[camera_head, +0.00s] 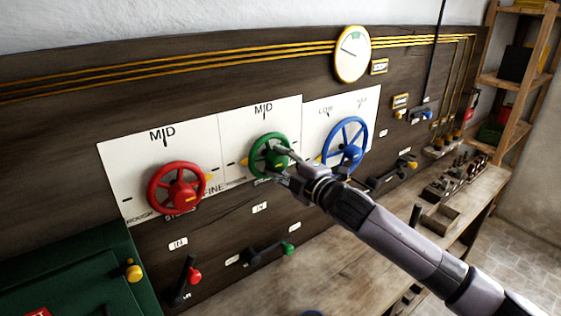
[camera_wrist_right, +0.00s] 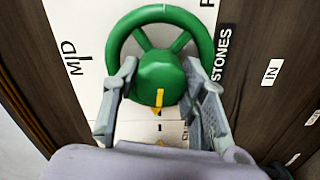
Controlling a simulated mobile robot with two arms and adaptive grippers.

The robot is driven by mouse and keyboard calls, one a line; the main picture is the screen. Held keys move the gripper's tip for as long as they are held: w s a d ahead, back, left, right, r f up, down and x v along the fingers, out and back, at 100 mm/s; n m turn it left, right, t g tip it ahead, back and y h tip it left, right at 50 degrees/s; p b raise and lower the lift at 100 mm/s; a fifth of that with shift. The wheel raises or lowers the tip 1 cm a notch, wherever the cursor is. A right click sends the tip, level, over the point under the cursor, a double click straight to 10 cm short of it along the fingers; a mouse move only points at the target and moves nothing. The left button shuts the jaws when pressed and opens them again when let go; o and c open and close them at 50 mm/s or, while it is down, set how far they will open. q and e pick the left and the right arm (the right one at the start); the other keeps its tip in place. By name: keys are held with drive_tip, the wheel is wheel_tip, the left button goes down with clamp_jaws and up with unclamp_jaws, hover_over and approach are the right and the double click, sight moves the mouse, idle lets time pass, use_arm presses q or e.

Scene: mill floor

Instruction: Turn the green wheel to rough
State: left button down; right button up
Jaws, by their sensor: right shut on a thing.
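The green wheel (camera_head: 257,147) is mounted on the middle white panel, under a MID label (camera_head: 264,108). My right gripper (camera_head: 281,165) reaches it from the lower right and is shut on it. In the right wrist view the green wheel (camera_wrist_right: 160,72) fills the top middle, with one finger of my right gripper (camera_wrist_right: 160,85) on each side of its hub. A yellow pointer (camera_head: 245,161) shows at the wheel's left side, pointing left, away from the FINE side. The scale label there cannot be read; the lower rim is partly hidden. My left gripper is not in view.
A red wheel (camera_head: 176,188) is on the left and a blue wheel (camera_head: 345,145) close on the right. Small levers with red (camera_head: 194,276) and green (camera_head: 288,249) knobs stick out below. A wooden bench (camera_head: 330,248) runs under the panel. A round gauge (camera_head: 352,54) hangs above.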

drive_tip(key=shift+n, duration=0.5)
drive_tip(key=o, duration=1.2)
drive_tip(key=shift+c, duration=0.2)
drive_tip(key=shift+s, duration=0.1)
drive_tip(key=v, duration=1.2)
